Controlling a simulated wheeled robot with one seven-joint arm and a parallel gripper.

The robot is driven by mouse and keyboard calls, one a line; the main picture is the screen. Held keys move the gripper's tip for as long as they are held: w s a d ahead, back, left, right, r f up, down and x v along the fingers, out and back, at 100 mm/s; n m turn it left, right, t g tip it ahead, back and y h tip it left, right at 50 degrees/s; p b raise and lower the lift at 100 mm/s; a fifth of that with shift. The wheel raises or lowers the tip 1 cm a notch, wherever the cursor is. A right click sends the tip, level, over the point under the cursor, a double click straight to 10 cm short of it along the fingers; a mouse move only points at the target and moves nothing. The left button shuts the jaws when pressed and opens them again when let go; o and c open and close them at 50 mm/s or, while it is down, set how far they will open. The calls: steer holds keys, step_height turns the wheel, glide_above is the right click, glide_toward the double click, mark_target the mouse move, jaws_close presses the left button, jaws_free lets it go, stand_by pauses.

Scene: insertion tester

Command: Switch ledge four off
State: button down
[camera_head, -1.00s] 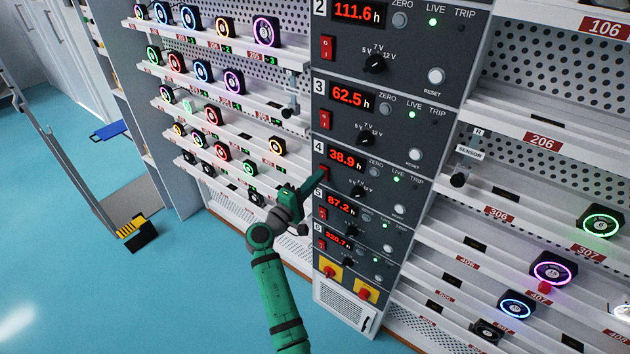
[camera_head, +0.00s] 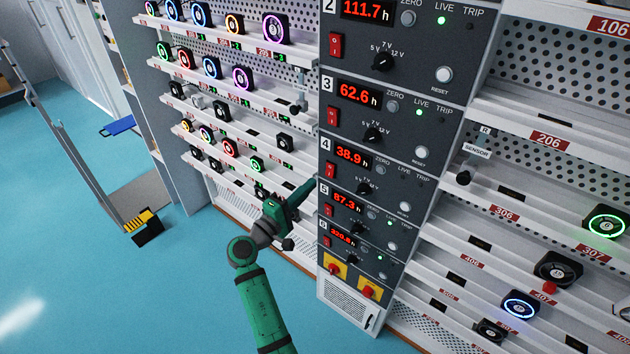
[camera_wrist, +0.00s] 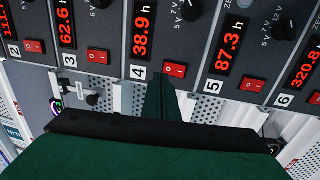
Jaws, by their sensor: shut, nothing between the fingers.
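The red rocker switch of unit 4 (camera_head: 325,171) sits at the left edge of the dark control column, under its red 38.9 h display (camera_head: 351,156). It also shows in the wrist view (camera_wrist: 174,70), beside the number 4 label. Unit 4's LIVE lamp shows no green light. My gripper (camera_head: 308,186) is shut and empty, its tip just left of the switch in the head view. In the wrist view my fingers (camera_wrist: 160,92) point at the switch's lower edge; I cannot tell whether they touch it. The fourth ledge's fans (camera_head: 220,109) are dark on the left rack.
Unit 3's switch (camera_head: 332,116) and unit 5's switch (camera_head: 328,209) are close above and below. Units 2, 3, 5 and 6 show green LIVE lamps. Fan shelves flank the column. A dark fan (camera_head: 558,270) sits on the right rack.

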steer(key=s+a, duration=0.3)
steer(key=s, duration=0.1)
steer(key=shift+a+r, duration=0.35)
steer(key=shift+a, duration=0.05)
